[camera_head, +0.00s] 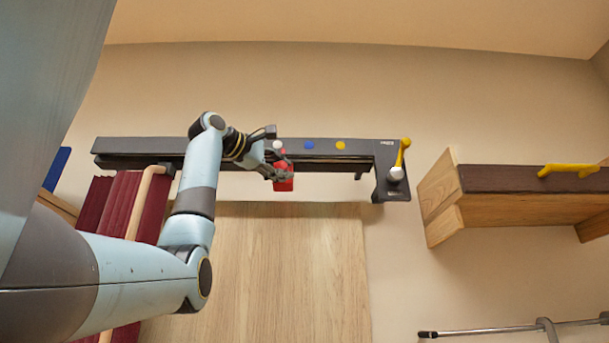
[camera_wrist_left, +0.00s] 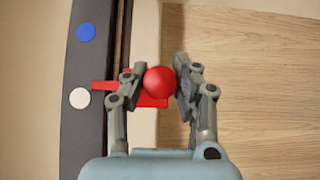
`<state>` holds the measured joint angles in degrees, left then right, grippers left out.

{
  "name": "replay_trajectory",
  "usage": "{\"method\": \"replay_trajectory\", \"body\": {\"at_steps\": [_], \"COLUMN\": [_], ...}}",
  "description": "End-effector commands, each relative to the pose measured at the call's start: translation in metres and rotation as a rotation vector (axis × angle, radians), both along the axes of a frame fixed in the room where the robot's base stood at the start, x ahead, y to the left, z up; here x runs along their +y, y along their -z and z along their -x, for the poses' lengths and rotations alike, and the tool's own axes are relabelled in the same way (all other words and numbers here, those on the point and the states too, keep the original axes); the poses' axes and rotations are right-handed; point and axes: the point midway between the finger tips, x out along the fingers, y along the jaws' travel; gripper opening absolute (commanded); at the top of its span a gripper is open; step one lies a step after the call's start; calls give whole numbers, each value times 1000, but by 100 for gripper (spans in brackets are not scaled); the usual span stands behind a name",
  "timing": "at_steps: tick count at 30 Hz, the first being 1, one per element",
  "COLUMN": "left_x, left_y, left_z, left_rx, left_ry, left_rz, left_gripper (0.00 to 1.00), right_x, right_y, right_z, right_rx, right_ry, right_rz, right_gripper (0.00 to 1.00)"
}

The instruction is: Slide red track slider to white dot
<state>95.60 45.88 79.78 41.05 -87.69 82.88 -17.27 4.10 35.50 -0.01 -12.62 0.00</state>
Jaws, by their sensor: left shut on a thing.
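The red track slider (camera_head: 284,184) sits on the dark track (camera_head: 130,146) along the wall, just below and slightly right of the white dot (camera_head: 278,145). My left gripper (camera_head: 276,172) is shut on the slider. In the left wrist view, the slider's round red knob (camera_wrist_left: 160,79) is between the two fingers, and its red pointer reaches toward the track. The pointer is nearly level with the white dot (camera_wrist_left: 79,98), slightly to the blue dot's side. The blue dot (camera_wrist_left: 86,32) is farther along. My right gripper is not in view.
A blue dot (camera_head: 309,144) and a yellow dot (camera_head: 340,145) are right of the white one. A yellow lever (camera_head: 403,155) stands at the track's right end. A wooden table (camera_head: 300,260) lies below, with dark red folds (camera_head: 120,205) at left and a wooden shelf (camera_head: 515,208) at right.

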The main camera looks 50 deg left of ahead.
Motion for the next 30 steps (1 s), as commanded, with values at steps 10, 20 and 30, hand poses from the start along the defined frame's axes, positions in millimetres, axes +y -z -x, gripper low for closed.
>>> {"method": "replay_trajectory", "body": {"at_steps": [10, 20, 30], "left_x": [13, 13, 13], "left_y": [2, 1, 0], "left_z": [16, 15, 16], "left_rx": [6, 5, 2], "left_ry": [4, 4, 2], "left_rz": [0, 0, -1], "left_gripper": [0, 33, 52], "right_x": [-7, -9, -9], "right_y": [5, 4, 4], "right_z": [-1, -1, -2], "right_rx": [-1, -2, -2], "right_ry": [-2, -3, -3], "right_rz": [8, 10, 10], "right_gripper": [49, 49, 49]}}
